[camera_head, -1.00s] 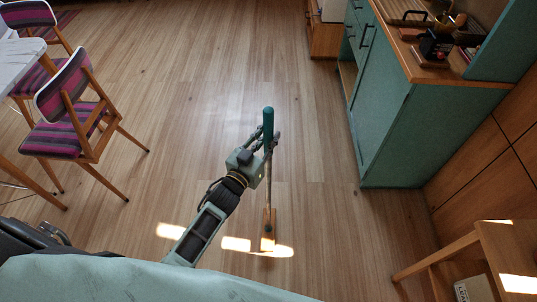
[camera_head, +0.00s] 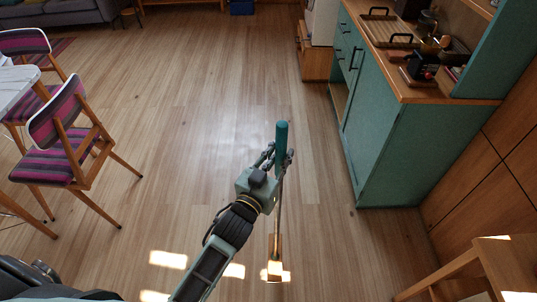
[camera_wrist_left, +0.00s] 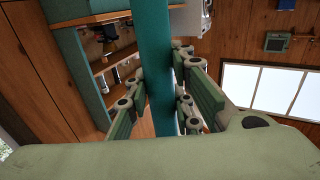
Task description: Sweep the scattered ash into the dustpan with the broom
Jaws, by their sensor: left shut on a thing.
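My left gripper (camera_head: 277,161) is shut on the teal handle of the broom (camera_head: 281,139) in the head view. The broom stands roughly upright, its thin shaft running down to a small wooden head (camera_head: 275,268) near the bottom of the view. I cannot tell whether the head touches the floor. In the left wrist view the teal handle (camera_wrist_left: 156,60) passes between the fingers of my left gripper (camera_wrist_left: 165,100). I see no ash and no dustpan in these frames. My right gripper is not in view.
Chairs with striped seats (camera_head: 62,160) stand at the left beside a white table (camera_head: 12,65). A green cabinet (camera_head: 410,150) with items on its top stands at the right. A wooden piece of furniture (camera_head: 480,265) is at the lower right. The middle floor (camera_head: 190,130) is clear.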

